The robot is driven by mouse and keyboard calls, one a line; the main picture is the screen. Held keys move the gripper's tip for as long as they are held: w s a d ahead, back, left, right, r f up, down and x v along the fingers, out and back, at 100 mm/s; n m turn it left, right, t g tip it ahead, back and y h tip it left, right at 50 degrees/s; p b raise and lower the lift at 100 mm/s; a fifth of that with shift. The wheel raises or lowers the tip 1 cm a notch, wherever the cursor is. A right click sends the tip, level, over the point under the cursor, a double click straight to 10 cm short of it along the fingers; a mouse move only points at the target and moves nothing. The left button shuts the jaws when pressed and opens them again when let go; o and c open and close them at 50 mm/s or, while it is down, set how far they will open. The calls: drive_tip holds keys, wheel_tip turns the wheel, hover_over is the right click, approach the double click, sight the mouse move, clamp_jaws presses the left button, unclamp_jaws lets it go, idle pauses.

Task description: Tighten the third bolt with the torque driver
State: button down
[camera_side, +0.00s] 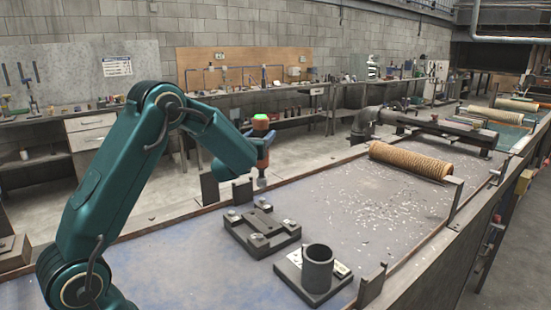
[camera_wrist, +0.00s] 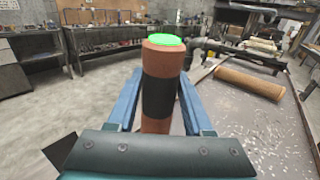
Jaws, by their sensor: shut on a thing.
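The torque driver (camera_side: 261,126) is orange-brown with a dark band and a lit green cap. It is upright, tip down. My gripper (camera_side: 262,152) is shut on it. In the wrist view the driver (camera_wrist: 158,62) stands between the two blue fingers of my gripper (camera_wrist: 160,100). A dark square fixture plate (camera_side: 249,238) lies on the table with several bolts on its corners. The driver's tip is just above the far-corner bolt (camera_side: 264,205); a small gap seems to show. Another bolt (camera_side: 290,225) sits at the right corner. The tip is hidden in the wrist view.
A dark cup-shaped holder (camera_side: 317,268) on a square base stands empty near the front. A tan mesh tube (camera_side: 410,160) lies farther back on the table (camera_side: 350,200). Upright brackets (camera_side: 372,284) stand along the edges. The table's middle is clear except for pale flakes.

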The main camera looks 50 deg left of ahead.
drive_tip(key=shift+f, duration=2.95)
idle(1.5)
idle(0.5)
